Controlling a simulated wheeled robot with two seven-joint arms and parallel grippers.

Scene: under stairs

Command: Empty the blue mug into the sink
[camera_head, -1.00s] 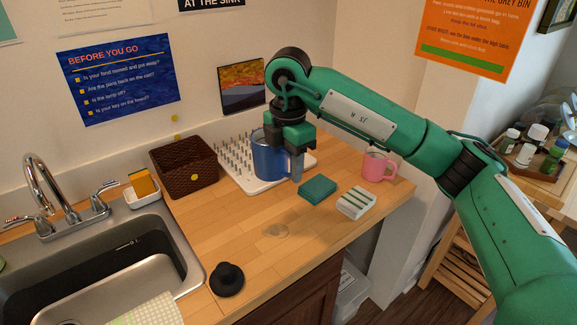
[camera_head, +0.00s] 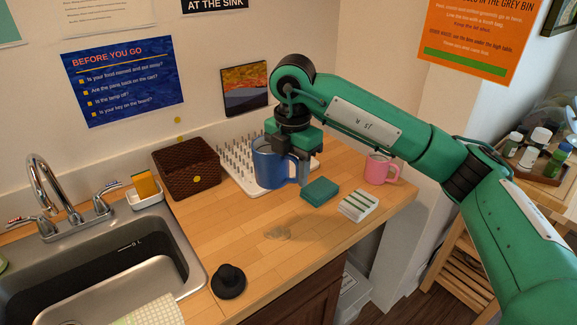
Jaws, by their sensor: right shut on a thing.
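The blue mug (camera_head: 268,168) is upright in front of the white pegged drying rack (camera_head: 235,158), hiding part of it. My right gripper (camera_head: 293,152) comes down from above at the mug's right side and is shut on it near the rim and handle. I cannot tell whether the mug's base touches the counter, and its contents are not clear. The metal sink (camera_head: 188,250) is at the lower left, with a curved tap (camera_head: 45,185) behind it. My left gripper is not in view.
A brown woven basket (camera_head: 187,170) and a sponge in a white holder (camera_head: 146,190) stand between sink and rack. A teal block (camera_head: 320,191), striped stack (camera_head: 358,205) and pink mug (camera_head: 379,170) are to the right. A black plug-like thing (camera_head: 228,281) lies near the sink.

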